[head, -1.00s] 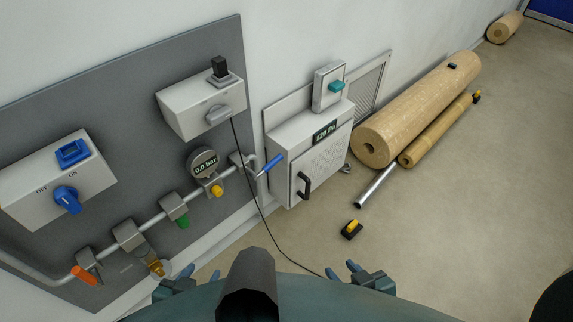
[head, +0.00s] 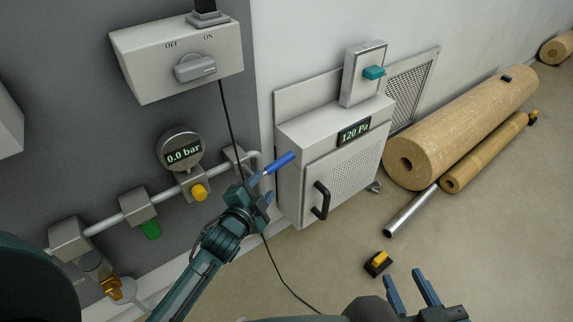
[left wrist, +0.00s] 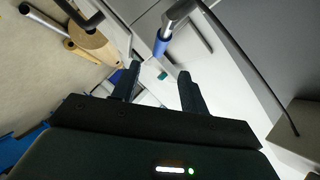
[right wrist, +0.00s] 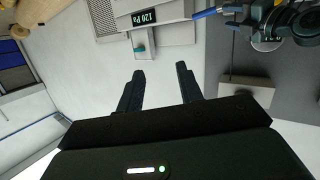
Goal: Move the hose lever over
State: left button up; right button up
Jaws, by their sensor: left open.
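The blue lever (head: 280,162) sits at the right end of the grey pipe, beside the white cabinet, and points up and right. It also shows in the left wrist view (left wrist: 161,46), just beyond the fingertips and roughly between them. My left gripper (head: 262,189) is open, just below the lever; I cannot tell if it touches. In the right wrist view the lever (right wrist: 205,13) is at the top. My right gripper (head: 406,274) is open and empty, low in the head view, away from the lever.
The white cabinet (head: 290,135) with a black handle stands close right of the lever. A thin black cable (head: 229,120) hangs down past my left gripper. The gauge (head: 181,152) and yellow valve knob (head: 199,192) are left. Wooden rolls (head: 460,130) lie on the floor.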

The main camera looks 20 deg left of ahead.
aim_at(277, 167)
pick_arm(q)
jog(key=b+x, duration=0.4)
jog(key=x, duration=0.8)
jog(key=shift+f, duration=0.1)
jog(key=shift+w, duration=0.5)
pick_arm(e)
jog(key=a+n+t+y, duration=0.1)
jog(key=n+t+y, duration=0.1)
jog(key=t, duration=0.1)
jog(key=shift+a+r+y, duration=0.15)
jog(key=shift+a+y, duration=0.15)
jog(key=shift+a, duration=0.05)
pick_arm(q)
grip_shut()
